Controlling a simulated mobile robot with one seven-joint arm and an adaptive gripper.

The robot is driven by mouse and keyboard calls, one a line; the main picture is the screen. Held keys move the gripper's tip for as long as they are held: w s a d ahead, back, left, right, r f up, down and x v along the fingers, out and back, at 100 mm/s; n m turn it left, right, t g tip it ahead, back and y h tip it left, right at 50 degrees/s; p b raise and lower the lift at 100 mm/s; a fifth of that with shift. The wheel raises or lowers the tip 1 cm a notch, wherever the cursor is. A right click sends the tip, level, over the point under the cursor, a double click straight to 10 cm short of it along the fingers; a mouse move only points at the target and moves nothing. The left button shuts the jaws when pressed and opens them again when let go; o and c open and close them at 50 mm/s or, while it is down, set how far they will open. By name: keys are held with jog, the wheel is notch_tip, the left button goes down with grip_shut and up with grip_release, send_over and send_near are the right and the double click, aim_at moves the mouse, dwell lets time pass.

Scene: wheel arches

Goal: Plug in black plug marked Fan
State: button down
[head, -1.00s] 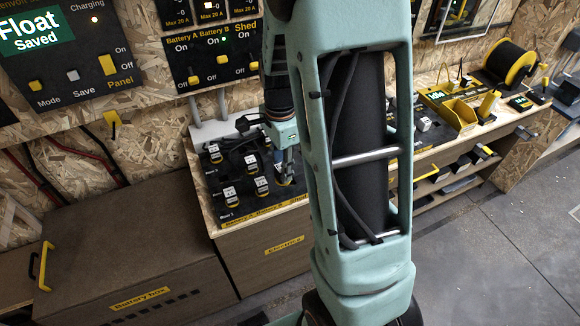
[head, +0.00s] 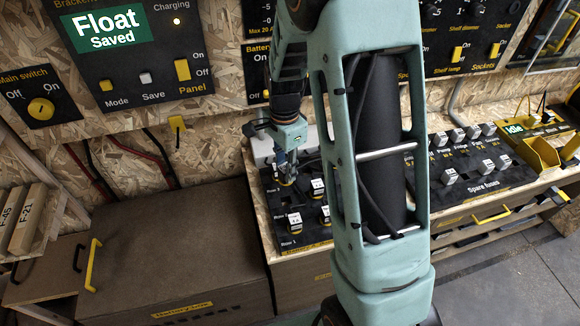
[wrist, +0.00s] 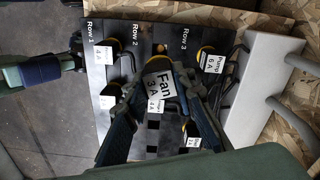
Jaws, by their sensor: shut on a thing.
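My gripper (wrist: 161,70) is shut on the black plug labelled "Fan 3 A" (wrist: 160,87) in the wrist view. The white label faces the camera and the fingers close around it. Behind it is the black socket board (wrist: 147,38), marked Row 1, Row 2 and Row 3, with dark slots. I cannot tell whether the plug touches the board. In the head view my gripper (head: 286,180) is at the left back part of the board (head: 283,242). The plug's lower end is hidden.
A "Pump 6 A" plug (wrist: 213,60) sits in Row 3, close to my gripper, and a "4 A" plug (wrist: 104,55) in Row 1. A grey conduit box (wrist: 262,85) borders the board. A brown battery box (head: 190,255) stands left. My arm hides the board's right side.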

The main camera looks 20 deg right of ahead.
aim_at(286, 185)
jog(key=shift+f+b, duration=2.4)
jog(key=shift+f, duration=0.9)
jog(key=shift+f, duration=0.25)
jog(key=shift+f+b, duration=0.5)
jog(key=shift+f, duration=0.05)
jog(key=shift+f, duration=0.2)
jog(key=shift+f+b, duration=0.5)
jog(key=shift+f, duration=0.1)
jog(key=c, duration=1)
grip_release()
jog(key=shift+c, duration=0.2)
